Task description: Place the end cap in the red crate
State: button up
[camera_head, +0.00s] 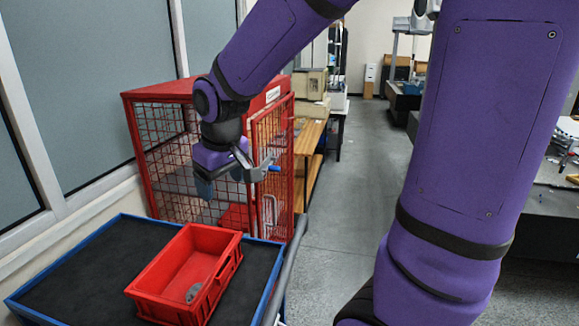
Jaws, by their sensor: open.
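The red crate (160,307) is an open rectangular box on the blue-edged trolley at the lower left. A small grey piece, which looks like the end cap (193,292), lies on the crate's floor near its front right wall. My gripper (217,182) hangs above and behind the crate, in front of the red mesh cage. It is open, and I see nothing held in it. It is clear of the crate and the grey piece. Its fingers are small and dark here, so their exact spread is hard to see.
The trolley's dark top (90,270) is bare around the crate. A red mesh cage (165,140) stands right behind it. A wooden bench (309,135) is beyond. Grey floor (345,200) lies open to the right, partly hidden by my arm.

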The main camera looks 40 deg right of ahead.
jog(key=s+d+r+m+t, duration=0.1)
jog(key=s+r, duration=0.3)
jog(key=s, duration=0.4)
jog(key=s+d+r+m+t, duration=0.1)
jog(key=s+r, duration=0.3)
jog(key=s, duration=0.5)
jog(key=shift+s+d, duration=0.3)
